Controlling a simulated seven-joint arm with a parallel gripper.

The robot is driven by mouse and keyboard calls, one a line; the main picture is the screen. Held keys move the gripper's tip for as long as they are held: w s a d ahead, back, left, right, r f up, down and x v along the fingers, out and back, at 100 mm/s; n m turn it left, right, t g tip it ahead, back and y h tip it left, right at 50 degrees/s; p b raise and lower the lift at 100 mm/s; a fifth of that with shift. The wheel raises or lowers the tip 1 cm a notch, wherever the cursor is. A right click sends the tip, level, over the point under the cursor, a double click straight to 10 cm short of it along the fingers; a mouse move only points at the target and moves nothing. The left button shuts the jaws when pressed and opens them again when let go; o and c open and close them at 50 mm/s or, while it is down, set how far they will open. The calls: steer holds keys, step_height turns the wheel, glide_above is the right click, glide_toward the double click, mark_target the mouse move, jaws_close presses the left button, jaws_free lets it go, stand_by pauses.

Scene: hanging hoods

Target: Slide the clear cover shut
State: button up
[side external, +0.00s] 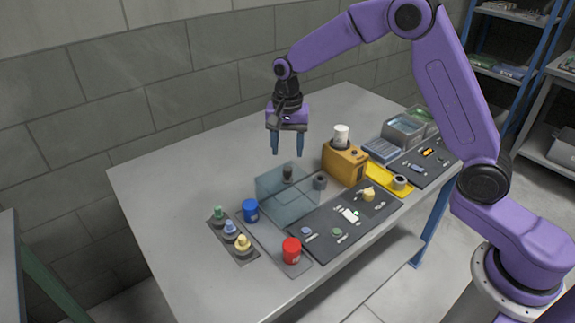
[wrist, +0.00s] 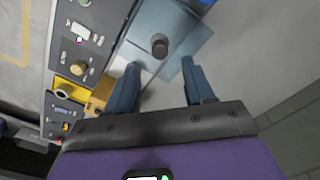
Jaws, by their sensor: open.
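The clear cover (side external: 270,196) is a see-through bluish box on the table, left of a dark panel. It also shows at the top of the wrist view (wrist: 168,19). A dark round knob (side external: 288,172) shows at its back edge, and in the wrist view the knob (wrist: 159,43) lies just beyond my fingertips, between their lines. My gripper (side external: 287,152) is open and empty, pointing down above the knob and apart from it. In the wrist view my two blue fingers (wrist: 160,66) are spread. The cover's exact track is hard to make out.
A dark panel (side external: 325,236) with buttons lies right of the cover. Several colored knobs sit on a strip (side external: 219,239). An orange box (side external: 344,164) with a white cup stands behind right. The table's left is clear.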

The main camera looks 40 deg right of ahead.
mark_target(288, 168)
steer(key=shift+f, duration=3.2)
